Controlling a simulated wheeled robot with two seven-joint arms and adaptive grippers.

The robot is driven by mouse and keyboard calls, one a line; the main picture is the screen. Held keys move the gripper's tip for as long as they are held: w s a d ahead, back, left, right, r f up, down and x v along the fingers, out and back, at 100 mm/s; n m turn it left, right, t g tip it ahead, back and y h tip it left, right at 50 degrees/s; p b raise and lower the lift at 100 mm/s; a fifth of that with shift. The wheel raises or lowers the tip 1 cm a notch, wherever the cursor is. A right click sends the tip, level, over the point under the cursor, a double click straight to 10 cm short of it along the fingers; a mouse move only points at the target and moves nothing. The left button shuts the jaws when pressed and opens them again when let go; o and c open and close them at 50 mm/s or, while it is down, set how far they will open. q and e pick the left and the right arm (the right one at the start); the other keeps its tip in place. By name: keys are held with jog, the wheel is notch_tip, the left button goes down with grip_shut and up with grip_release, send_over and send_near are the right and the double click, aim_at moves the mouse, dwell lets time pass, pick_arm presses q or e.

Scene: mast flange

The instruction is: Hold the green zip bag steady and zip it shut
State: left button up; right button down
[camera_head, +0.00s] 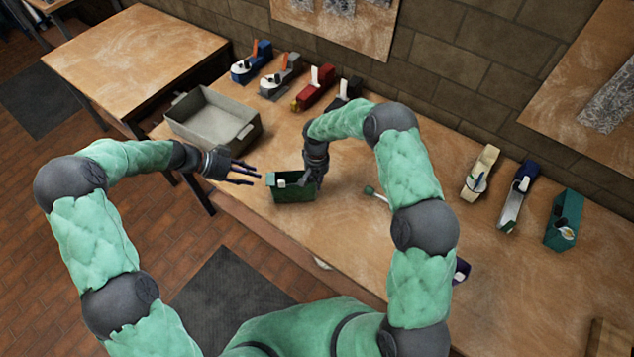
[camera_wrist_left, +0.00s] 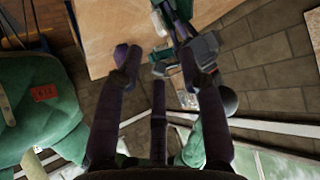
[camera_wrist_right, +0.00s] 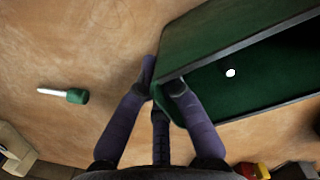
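The green zip bag (camera_head: 292,190) stands on the table as a box-like dark green form with a small white tab (camera_head: 282,183) near its upper left. In the right wrist view the bag (camera_wrist_right: 215,45) shows a dark open hollow with a white dot inside. My right gripper (camera_head: 308,180) is at the bag's right end; in its wrist view its fingertips (camera_wrist_right: 162,78) close on either side of the bag's edge. My left gripper (camera_head: 256,171) is open and empty, just left of the bag, fingers spread toward it. The left wrist view also shows its fingers (camera_wrist_left: 163,60) apart.
A grey bin (camera_head: 213,118) stands at the table's back left. Several coloured tool-like items (camera_head: 313,88) line the wall, with more (camera_head: 515,200) to the right. A white stick with a green end (camera_head: 372,192) lies right of the bag. The front-right tabletop is mostly clear.

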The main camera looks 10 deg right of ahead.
aim_at(282, 184)
pick_arm(q)
grip_shut()
jog(key=w+a+n+y, duration=0.1)
jog(key=a+n, duration=0.2)
jog(key=n, duration=1.4)
jog(key=w+a+n+y, duration=0.1)
jog(key=a+n, duration=0.2)
jog(key=n, duration=1.5)
jog(key=s+d+f, duration=0.2)
jog(key=d+f, duration=0.4)
jog(key=d, duration=0.4)
jog(key=shift+s+d+g, duration=0.2)
jog(key=shift+d+g, duration=0.1)
